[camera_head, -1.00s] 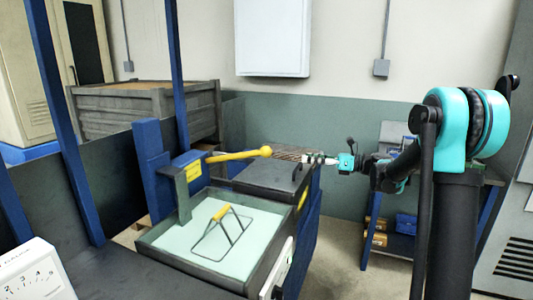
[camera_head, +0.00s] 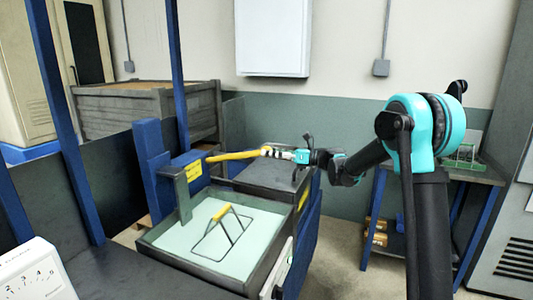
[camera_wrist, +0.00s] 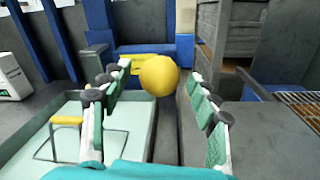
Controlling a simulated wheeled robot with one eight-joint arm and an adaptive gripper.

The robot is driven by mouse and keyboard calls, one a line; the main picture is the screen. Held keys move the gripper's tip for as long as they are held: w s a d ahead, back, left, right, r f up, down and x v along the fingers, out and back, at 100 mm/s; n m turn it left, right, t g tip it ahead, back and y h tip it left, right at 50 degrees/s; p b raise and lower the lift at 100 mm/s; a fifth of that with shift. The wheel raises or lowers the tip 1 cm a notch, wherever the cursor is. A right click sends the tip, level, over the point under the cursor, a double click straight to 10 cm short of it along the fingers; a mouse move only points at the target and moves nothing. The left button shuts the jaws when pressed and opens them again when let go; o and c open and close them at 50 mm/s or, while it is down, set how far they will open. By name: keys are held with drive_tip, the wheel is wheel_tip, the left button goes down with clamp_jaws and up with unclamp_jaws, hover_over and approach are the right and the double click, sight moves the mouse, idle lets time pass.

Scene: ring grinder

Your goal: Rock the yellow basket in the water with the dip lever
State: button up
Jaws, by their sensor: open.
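The yellow dip lever (camera_head: 230,156) sticks out to the right from a blue post with a yellow label, above the tank. Its round yellow knob (camera_wrist: 159,75) shows in the wrist view between the fingers of my gripper (camera_wrist: 158,100). The fingers are open, with a gap on both sides of the knob. In the head view my gripper (camera_head: 280,153) is at the knob end of the lever. The basket (camera_head: 224,232), a dark wire frame with a yellow handle, stands in the pale water of the tank (camera_head: 160,256). The basket's lower part is hard to make out.
A dark closed box top (camera_head: 262,180) lies beside the tank, below my gripper. Blue uprights (camera_head: 178,75) stand at the left. A white dial unit (camera_head: 36,270) is at the front left. A grey crate (camera_head: 145,110) stands behind.

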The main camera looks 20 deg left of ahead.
drive_tip(key=shift+a, duration=0.95)
clamp_jaws()
